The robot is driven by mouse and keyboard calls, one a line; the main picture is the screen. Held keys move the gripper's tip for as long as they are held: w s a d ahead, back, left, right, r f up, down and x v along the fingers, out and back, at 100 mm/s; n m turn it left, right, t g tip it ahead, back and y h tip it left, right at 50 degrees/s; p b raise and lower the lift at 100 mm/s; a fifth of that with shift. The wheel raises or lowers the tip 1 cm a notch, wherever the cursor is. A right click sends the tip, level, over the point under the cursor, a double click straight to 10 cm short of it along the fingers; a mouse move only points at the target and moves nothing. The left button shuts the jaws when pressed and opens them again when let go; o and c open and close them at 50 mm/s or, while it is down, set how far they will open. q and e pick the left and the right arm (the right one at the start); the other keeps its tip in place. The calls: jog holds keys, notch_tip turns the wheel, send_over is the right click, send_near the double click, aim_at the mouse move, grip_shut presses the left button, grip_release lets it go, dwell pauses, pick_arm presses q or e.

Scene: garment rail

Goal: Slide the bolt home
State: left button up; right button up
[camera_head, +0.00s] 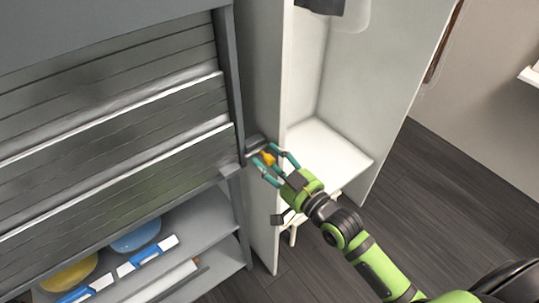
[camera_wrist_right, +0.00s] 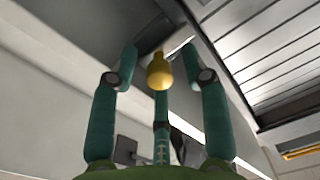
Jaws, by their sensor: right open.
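The bolt's yellow knob (camera_head: 267,158) sits by a grey bracket (camera_head: 255,144) at the right edge of the slatted shutter (camera_head: 120,110). The knob also shows in the right wrist view (camera_wrist_right: 159,73), upright in the middle of the picture. My right gripper (camera_head: 265,154) is open, with its teal fingers on both sides of the knob. In the wrist view the fingers (camera_wrist_right: 160,62) stand apart with gaps to the knob. The bolt's bar cannot be made out. My left gripper is not in view.
Below the shutter, a shelf (camera_head: 205,232) holds a blue bowl (camera_head: 136,236) and a yellow bowl (camera_head: 68,274). A pale open cabinet (camera_head: 390,70) stands right of the bolt, with a white shelf (camera_head: 335,152). Dark floor (camera_head: 450,185) lies free at right.

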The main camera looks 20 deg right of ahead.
jog(key=shift+w+a, duration=0.1)
jog(key=shift+w, duration=0.2)
grip_shut()
jog(key=shift+a+r, duration=0.1)
jog(key=shift+a, duration=0.2)
jog(key=a, duration=0.1)
jog(key=s+a+p, duration=0.1)
jog(key=a+p, duration=0.1)
jog(key=a, duration=0.1)
jog(key=shift+s+a, duration=0.1)
jog(key=shift+s, duration=0.2)
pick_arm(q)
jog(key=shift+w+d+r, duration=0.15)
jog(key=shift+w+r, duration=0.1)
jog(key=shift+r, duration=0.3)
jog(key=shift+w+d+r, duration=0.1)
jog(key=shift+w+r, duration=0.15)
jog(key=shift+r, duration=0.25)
